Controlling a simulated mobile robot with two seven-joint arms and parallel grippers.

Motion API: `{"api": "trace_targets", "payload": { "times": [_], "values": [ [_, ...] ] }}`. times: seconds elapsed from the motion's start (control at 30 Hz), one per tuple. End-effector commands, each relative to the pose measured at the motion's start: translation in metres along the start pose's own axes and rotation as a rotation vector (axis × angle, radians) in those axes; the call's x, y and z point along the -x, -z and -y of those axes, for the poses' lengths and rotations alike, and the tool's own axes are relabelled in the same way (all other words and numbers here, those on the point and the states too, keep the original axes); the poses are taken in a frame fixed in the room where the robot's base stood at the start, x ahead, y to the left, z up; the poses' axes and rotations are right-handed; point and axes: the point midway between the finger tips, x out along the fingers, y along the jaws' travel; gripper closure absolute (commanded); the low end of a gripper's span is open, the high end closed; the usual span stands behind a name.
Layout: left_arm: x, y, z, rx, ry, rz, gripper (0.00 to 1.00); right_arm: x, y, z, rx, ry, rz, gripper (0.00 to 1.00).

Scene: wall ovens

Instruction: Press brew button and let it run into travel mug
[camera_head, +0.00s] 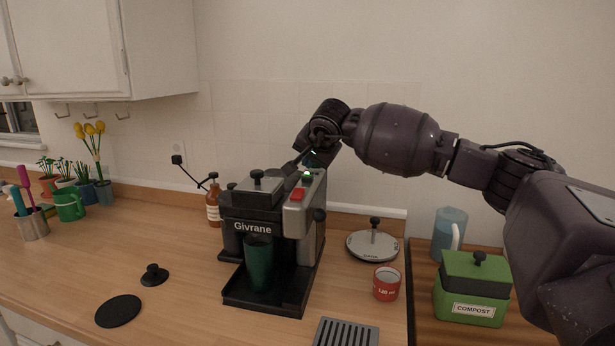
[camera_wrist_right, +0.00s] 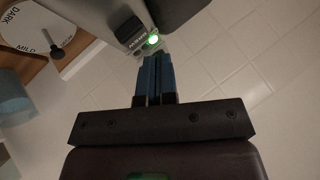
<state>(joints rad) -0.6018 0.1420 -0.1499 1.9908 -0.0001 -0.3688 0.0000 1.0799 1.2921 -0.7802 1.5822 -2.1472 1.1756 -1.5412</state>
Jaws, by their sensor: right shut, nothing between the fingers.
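The black coffee machine (camera_head: 250,228), marked Givrane, stands on the wooden counter. A dark green travel mug (camera_head: 258,262) stands upright on its drip tray, under the brewing head. A red button (camera_head: 297,194) sits on the grey top right part of the machine. My right gripper (camera_head: 310,164) is above and behind that part, partly hidden by its own wrist. In the right wrist view its blue fingers (camera_wrist_right: 153,60) are shut and empty. Their tips are close to a glowing green light (camera_wrist_right: 153,40); I cannot tell whether they touch the panel. My left gripper is not in view.
Right of the machine are a round dial plate (camera_head: 373,246), a red cup (camera_head: 386,283), a blue pitcher (camera_head: 447,232) and a green compost bin (camera_head: 472,288).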

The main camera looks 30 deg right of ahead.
Motion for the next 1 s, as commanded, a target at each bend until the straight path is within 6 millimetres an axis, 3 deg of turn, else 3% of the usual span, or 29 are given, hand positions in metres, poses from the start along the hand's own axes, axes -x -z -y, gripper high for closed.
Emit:
{"api": "trace_targets", "payload": {
  "times": [1.0],
  "values": [
    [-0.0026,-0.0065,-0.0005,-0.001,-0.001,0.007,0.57,-0.0064,-0.0048,-0.0045,0.0,0.0,0.0,1.0]
  ]
}}
